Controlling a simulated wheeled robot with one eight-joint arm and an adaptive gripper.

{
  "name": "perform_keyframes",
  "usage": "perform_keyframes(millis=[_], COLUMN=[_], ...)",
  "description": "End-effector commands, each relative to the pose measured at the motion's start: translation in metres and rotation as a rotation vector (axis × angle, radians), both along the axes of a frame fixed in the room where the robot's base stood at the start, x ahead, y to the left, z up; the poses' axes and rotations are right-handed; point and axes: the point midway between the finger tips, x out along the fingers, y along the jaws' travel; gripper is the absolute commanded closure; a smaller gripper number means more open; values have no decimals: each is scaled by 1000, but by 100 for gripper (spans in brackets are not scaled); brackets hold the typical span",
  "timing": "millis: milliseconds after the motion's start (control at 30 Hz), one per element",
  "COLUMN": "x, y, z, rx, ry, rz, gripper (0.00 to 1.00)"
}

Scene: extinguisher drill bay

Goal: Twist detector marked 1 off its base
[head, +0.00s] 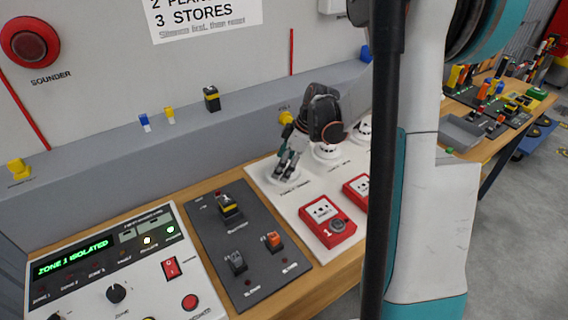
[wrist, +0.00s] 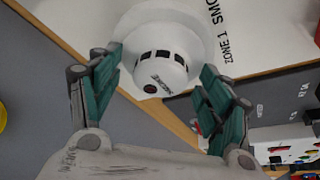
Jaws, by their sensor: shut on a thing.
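The zone 1 smoke detector (wrist: 162,52) is a white dome with dark slots on a round white base (wrist: 205,22). It sits on the white board beside the printed words "ZONE 1 SMO...". My gripper (wrist: 161,68) has a green-padded finger on each side of the dome and is shut on it. In the head view my gripper (head: 285,172) reaches down onto this detector and hides most of it. The detector appears seated on its base; whether it has turned cannot be told.
A second white detector (head: 326,151) stands close behind my gripper, with another (head: 364,132) beyond. Red call points (head: 327,222) lie in front on the board. A dark switch panel (head: 245,245) and the control panel (head: 110,270), reading "ZONE 1 ISOLATED", are to the left.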

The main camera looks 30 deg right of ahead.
Motion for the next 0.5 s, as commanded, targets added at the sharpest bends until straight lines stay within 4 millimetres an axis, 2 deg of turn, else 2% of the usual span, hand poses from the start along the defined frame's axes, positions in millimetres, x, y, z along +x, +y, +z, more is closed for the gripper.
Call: perform_keyframes(millis=[167,233,267,300,333,367,500], x=[0,0,0,0,0,0,0], y=[-1,-1,-1,-1,-1,-1,0], z=[3,6,7,8,9,10,14], rx=[-3,-2,-1,-2,-2,-2,-1], ry=[0,-1,0,-1,-1,-1,-1], rz=[-1,-1,0,-1,-1,-1,0], gripper=[55,63,72,90,96,100,100])
